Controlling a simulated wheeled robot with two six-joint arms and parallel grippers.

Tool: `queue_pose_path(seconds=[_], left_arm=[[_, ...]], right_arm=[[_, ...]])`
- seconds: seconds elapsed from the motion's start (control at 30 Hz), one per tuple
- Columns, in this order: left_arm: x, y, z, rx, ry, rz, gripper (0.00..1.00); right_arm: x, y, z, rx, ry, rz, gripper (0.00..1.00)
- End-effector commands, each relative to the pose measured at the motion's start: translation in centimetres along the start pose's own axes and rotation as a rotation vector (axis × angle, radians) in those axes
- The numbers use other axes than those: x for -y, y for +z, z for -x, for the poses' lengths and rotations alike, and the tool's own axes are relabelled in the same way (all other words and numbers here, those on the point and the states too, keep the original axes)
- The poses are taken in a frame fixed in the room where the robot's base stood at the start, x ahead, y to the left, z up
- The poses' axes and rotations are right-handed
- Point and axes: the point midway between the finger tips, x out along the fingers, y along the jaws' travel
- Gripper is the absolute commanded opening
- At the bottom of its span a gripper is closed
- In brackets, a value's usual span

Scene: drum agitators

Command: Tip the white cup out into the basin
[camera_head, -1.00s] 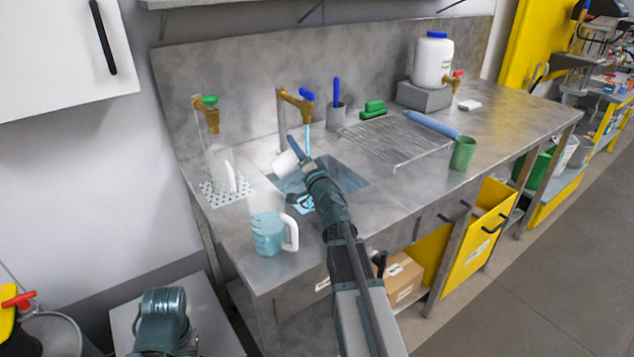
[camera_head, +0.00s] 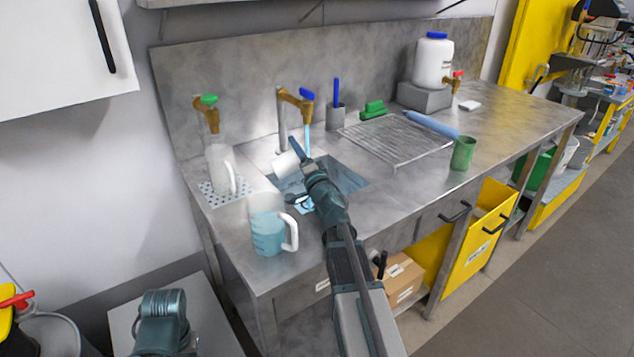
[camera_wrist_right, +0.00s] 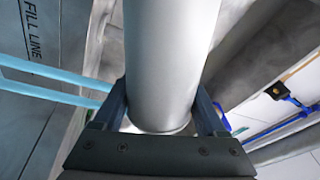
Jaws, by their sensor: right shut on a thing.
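The white cup (camera_head: 285,165) is in my right gripper (camera_head: 297,154), over the left part of the sunken basin (camera_head: 345,178). It looks tilted in the head view. In the right wrist view the cup (camera_wrist_right: 170,55) fills the space between the two fingers (camera_wrist_right: 166,112), which are shut on its sides. Its mouth and contents are hidden. Pale blue water runs from the blue-handled tap (camera_head: 298,98) into the basin, to the right of the cup. In the right wrist view a pale blue stream (camera_wrist_right: 50,92) passes left of the cup. My left gripper is not seen.
A clear jug with blue liquid (camera_head: 267,235) stands at the counter's front left. A clear vessel (camera_head: 220,170) stands on the perforated drain under the green-handled tap (camera_head: 209,112). A wire rack (camera_head: 395,140), green cup (camera_head: 463,153) and white jug (camera_head: 432,62) are to the right.

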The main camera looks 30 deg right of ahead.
Motion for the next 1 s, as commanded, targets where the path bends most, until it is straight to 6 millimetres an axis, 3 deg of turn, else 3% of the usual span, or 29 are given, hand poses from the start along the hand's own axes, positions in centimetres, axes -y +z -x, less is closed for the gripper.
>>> queue_pose_path(seconds=[1.0], left_arm=[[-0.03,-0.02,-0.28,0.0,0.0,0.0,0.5]], right_arm=[[-0.35,-0.49,0.07,-0.018,0.0,-0.082,0.22]])
